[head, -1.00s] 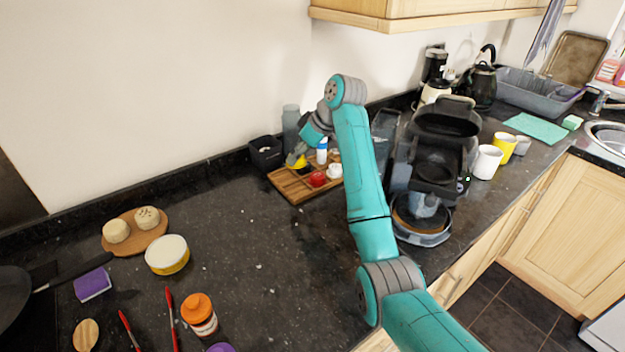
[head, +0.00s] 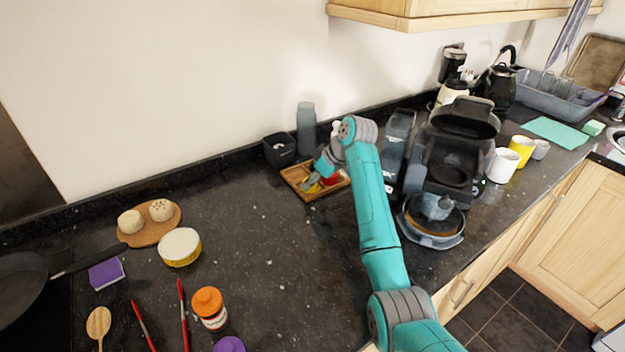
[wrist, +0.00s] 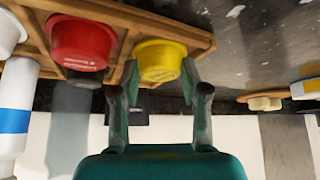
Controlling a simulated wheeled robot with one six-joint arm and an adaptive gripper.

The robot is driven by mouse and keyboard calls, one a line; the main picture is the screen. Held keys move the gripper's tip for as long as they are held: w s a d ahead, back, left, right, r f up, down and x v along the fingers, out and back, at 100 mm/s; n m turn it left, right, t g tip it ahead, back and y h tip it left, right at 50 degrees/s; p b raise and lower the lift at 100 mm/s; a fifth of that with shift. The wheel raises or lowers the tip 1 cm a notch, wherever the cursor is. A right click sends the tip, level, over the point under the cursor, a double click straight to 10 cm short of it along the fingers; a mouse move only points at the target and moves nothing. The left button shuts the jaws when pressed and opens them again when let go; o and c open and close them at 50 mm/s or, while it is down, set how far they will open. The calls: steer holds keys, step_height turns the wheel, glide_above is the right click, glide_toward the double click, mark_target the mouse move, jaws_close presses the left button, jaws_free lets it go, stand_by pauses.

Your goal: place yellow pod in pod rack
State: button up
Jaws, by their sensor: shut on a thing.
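The yellow pod (wrist: 160,62) is between my gripper's fingertips (wrist: 158,92), and my gripper is shut on it. The pod is at the end of the wooden pod rack (wrist: 120,14), beside a red pod (wrist: 80,45). Whether the yellow pod is fully seated I cannot tell. In the head view, my gripper (head: 313,182) is low over the rack (head: 300,191), largely covering its contents. A little of the yellow pod (head: 312,187) and the red pod (head: 331,179) shows there.
A black container (head: 279,151) and a grey bottle (head: 306,131) stand behind the rack. A coffee machine (head: 447,160) stands right of my arm. A white bottle with a blue band (wrist: 14,120) is near the rack.

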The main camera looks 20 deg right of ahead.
steer(key=o, duration=0.9)
steer(key=shift+f, duration=0.1)
steer(key=shift+o, duration=0.2)
steer(key=v, duration=0.7)
steer(key=shift+r, duration=0.35)
